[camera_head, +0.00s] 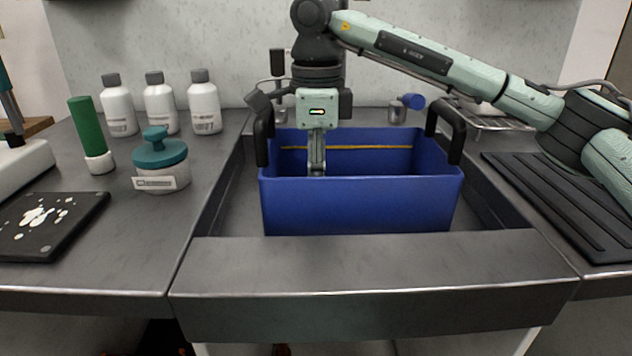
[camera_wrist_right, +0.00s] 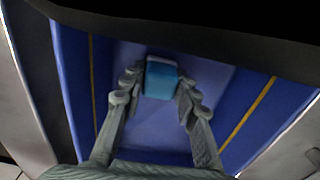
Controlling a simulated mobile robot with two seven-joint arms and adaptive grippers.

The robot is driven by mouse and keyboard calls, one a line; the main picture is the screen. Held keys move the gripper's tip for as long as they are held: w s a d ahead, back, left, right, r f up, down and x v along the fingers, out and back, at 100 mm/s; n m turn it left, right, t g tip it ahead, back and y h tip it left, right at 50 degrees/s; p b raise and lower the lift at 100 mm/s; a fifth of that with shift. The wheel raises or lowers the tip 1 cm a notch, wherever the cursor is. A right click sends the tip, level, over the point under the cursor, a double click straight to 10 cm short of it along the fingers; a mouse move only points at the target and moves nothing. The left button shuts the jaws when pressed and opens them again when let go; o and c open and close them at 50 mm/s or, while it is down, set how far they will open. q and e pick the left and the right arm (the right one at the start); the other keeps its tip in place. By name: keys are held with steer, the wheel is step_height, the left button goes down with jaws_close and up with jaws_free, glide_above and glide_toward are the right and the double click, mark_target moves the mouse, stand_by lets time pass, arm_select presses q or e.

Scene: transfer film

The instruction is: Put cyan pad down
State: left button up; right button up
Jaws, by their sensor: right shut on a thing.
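My right gripper (camera_head: 317,165) reaches straight down into a blue crate (camera_head: 360,205). In the head view the crate's front wall hides its fingertips. In the right wrist view the gripper (camera_wrist_right: 161,84) is shut on the cyan pad (camera_wrist_right: 160,80), a small block with a lighter blue top, held between the two fingertips. The pad is inside the crate, over its blue floor. I cannot tell whether it touches the floor. The pad is hidden in the head view. My left gripper is not in view.
The crate, with black handles (camera_head: 453,130), stands in a recessed basin. On the left counter are white bottles (camera_head: 205,105), a green cylinder (camera_head: 87,128), a teal-lidded jar (camera_head: 161,165) and a dark plate (camera_head: 45,225). A ribbed black mat (camera_head: 560,200) lies right.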

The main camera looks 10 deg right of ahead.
steer(key=shift+f, duration=0.1)
steer(key=o, duration=0.8)
steer(key=shift+c, duration=0.2)
steer(key=o, duration=0.4)
steer(key=shift+c, duration=0.2)
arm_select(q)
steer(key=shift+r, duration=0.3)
